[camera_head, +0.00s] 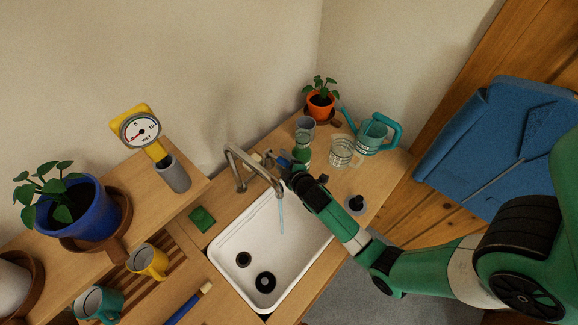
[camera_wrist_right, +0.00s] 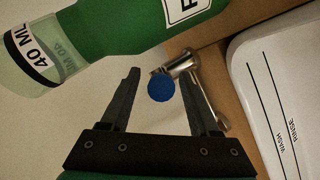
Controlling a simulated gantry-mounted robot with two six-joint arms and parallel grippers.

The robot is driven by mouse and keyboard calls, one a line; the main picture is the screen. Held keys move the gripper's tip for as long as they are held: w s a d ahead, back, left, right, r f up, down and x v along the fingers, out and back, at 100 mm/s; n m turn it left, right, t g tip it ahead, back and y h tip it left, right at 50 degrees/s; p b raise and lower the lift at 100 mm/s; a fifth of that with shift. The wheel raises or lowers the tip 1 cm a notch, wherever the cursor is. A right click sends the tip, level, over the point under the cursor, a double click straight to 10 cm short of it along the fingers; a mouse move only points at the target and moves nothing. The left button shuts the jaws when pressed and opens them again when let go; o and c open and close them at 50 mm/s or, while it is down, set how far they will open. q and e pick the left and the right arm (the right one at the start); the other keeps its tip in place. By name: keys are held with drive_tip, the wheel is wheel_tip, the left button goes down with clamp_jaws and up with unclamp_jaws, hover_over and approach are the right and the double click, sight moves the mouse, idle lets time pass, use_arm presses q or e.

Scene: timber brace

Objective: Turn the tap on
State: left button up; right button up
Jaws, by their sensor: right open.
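The metal tap (camera_head: 238,168) stands at the back edge of the white sink (camera_head: 228,238), its spout arching over the basin. A thin pale-blue stream (camera_head: 281,216) hangs below the spout. My right gripper (camera_head: 281,163) is beside the tap, on its right. In the right wrist view, the right gripper (camera_wrist_right: 160,78) is open, and a round blue cap (camera_wrist_right: 161,88) on the metal tap fitting (camera_wrist_right: 183,64) shows between its fingers. A metal lever (camera_wrist_right: 202,100) runs down behind the right finger, partly hidden. I cannot tell whether the fingers touch it. My left gripper is out of view.
A green bottle (camera_head: 301,156), a glass jug (camera_head: 346,152) and a teal watering can (camera_head: 372,134) stand close by on the right. A green sponge (camera_head: 202,219) lies left of the sink. A potted plant (camera_head: 320,102) stands in the back corner.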

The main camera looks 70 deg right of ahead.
drive_tip(key=p+v, duration=0.1)
drive_tip(key=v, duration=0.7)
drive_tip(key=shift+s+a+r+p, duration=0.15)
drive_tip(key=shift+s+a+p, duration=0.1)
drive_tip(key=shift+p, duration=0.05)
